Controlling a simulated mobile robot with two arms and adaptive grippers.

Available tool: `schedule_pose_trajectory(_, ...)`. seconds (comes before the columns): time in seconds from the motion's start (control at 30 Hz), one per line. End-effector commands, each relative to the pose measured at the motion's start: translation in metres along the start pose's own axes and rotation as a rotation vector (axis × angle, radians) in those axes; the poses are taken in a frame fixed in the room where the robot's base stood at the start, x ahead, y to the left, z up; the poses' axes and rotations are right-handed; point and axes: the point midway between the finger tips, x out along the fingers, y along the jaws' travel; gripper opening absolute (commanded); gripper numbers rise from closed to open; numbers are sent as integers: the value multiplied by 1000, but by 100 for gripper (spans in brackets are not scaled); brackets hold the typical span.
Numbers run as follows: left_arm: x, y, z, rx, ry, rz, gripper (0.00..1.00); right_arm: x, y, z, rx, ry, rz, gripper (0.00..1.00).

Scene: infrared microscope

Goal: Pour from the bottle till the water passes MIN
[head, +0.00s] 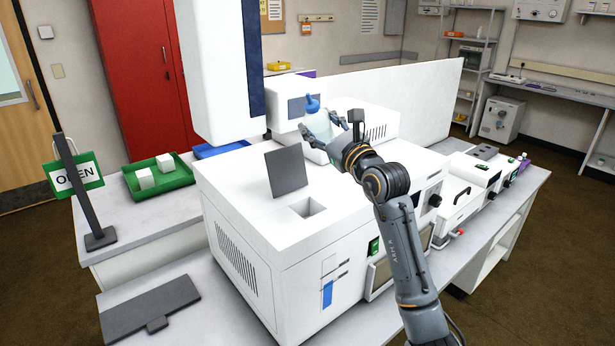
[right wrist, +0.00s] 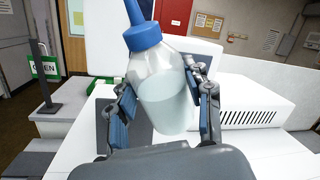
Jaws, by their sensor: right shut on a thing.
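My right gripper (head: 326,128) is shut on a clear bottle (right wrist: 165,85) with a blue cap and spout (head: 313,103). In the right wrist view, the fingers (right wrist: 168,108) press the bottle from both sides. The bottle holds pale water and leans slightly left, spout up; no water is coming out. The bottle is above the back of the white machine (head: 260,240), behind its square opening (head: 307,208). A dark grey flap (head: 286,172) stands up behind that opening. A blue strip (head: 327,294) on the machine's front lies below two short dark marks; their lettering is unreadable.
A tall white column (head: 215,70) and a white panel (head: 430,100) stand behind the machine. A green tray (head: 158,190) with white blocks and an OPEN sign (head: 75,175) are at left. White instruments (head: 480,180) stand at right. Space above the square opening is clear.

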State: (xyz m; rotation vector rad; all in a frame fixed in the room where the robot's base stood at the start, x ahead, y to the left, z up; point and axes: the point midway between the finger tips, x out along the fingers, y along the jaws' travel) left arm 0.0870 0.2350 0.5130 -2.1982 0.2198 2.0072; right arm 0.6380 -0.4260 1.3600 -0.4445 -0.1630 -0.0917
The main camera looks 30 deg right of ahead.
Motion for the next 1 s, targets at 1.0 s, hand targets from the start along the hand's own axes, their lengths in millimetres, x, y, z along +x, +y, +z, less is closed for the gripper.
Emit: schedule_pose_trajectory(1.0,-94,-2,-9,0,0,-1,40,-12,29,23,436,181,-1,6)
